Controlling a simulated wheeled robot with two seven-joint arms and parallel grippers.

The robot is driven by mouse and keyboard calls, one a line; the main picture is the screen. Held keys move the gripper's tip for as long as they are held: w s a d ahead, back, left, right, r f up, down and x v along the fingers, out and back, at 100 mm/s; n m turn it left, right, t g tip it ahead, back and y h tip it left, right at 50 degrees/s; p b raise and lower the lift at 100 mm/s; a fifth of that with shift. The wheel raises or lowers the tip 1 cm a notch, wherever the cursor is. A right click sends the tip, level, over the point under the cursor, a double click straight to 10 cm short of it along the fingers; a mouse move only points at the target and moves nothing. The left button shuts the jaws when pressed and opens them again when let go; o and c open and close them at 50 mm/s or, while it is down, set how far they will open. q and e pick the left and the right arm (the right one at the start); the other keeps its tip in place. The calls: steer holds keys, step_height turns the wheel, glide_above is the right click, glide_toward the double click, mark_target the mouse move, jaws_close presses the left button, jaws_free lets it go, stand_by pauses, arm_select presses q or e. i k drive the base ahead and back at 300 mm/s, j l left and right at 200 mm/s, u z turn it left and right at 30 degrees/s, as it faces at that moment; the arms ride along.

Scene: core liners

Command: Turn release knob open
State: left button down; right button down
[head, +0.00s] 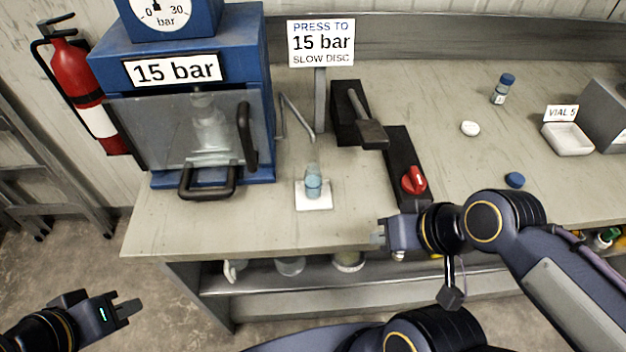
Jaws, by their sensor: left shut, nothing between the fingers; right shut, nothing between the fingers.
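The red release knob (414,180) sits on top of the near end of a black block (402,150) on the bench. A black lever with a wide pad (371,134) stands on another black block (345,100) just behind and left of it. My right gripper (380,235) is shut and empty at the bench's front edge, below and left of the knob and apart from it. My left gripper (136,308) is shut and empty at the lower left, off the bench, over the floor.
A blue press (262,100) with a clear guard and a gauge stands at the left. A vial of blue liquid (313,182) stands on a white square (314,202). A blue cap (515,180), a capped vial (503,89) and a white tray (567,140) are at the right.

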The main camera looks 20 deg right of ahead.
mark_target(413, 183)
steer(key=z, duration=1.45)
steer(key=j+u, duration=0.2)
steer(key=u, duration=0.15)
steer(key=i, duration=0.05)
